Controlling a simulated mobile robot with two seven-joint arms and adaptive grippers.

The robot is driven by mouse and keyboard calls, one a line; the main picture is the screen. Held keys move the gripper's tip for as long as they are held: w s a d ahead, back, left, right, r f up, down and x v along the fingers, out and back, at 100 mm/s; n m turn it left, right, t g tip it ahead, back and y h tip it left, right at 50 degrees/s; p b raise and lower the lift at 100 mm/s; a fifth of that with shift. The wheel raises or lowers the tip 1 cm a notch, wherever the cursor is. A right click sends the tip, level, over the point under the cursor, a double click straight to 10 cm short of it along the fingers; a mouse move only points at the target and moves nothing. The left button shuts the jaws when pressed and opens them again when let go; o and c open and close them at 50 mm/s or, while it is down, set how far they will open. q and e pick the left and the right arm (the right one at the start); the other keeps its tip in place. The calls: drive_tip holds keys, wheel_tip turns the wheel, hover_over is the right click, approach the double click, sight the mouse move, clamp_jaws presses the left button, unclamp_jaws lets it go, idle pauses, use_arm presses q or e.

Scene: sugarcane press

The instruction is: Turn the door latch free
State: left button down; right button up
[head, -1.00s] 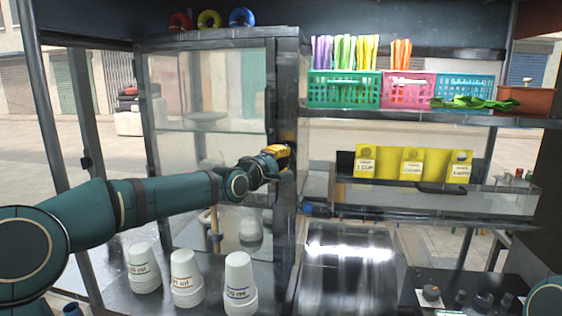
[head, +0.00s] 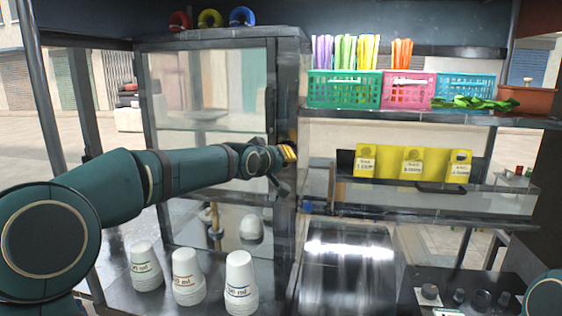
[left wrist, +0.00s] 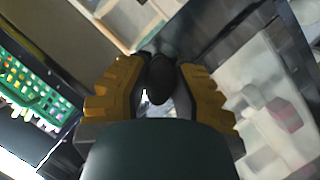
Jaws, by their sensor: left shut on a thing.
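The glass-fronted cabinet (head: 275,75) with a dark metal frame stands at the left. My left gripper (head: 288,154) is at its right front post. In the left wrist view the yellow-padded fingers of the left gripper (left wrist: 160,92) are closed on a dark rounded latch knob (left wrist: 159,78), one finger on each side. The latch is hidden behind the gripper in the head view. Of my right arm only a teal part shows at the lower right edge; its gripper is out of view.
Three stacks of white cups (head: 187,278) stand on the counter below my left arm. Green (head: 345,92), pink (head: 408,92) and teal baskets (head: 465,88) sit on the right shelf. Yellow boxes (head: 412,153) stand below it. A shiny metal surface (head: 348,250) lies right of the cabinet.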

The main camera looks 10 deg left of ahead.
use_arm(q)
drive_tip(key=shift+d+r+m+y+b, duration=0.1)
drive_tip(key=shift+d+m+y+b, duration=0.25)
drive_tip(key=shift+m, duration=0.35)
drive_tip(key=shift+a+m+g+y+b, duration=0.2)
drive_tip(key=shift+m+g+y+b, duration=0.1)
drive_tip(key=shift+m+y+b, duration=1.25)
drive_tip(key=shift+m+b, duration=0.5)
drive_tip(key=shift+m, duration=0.15)
drive_tip(key=shift+a, duration=0.1)
drive_tip(key=c, duration=0.8)
unclamp_jaws()
drive_tip(key=shift+w+f, duration=0.1)
drive_tip(key=shift+f, duration=0.1)
drive_tip(key=shift+o, duration=0.2)
drive_tip(key=shift+r, duration=0.1)
drive_tip(key=v, duration=1.2)
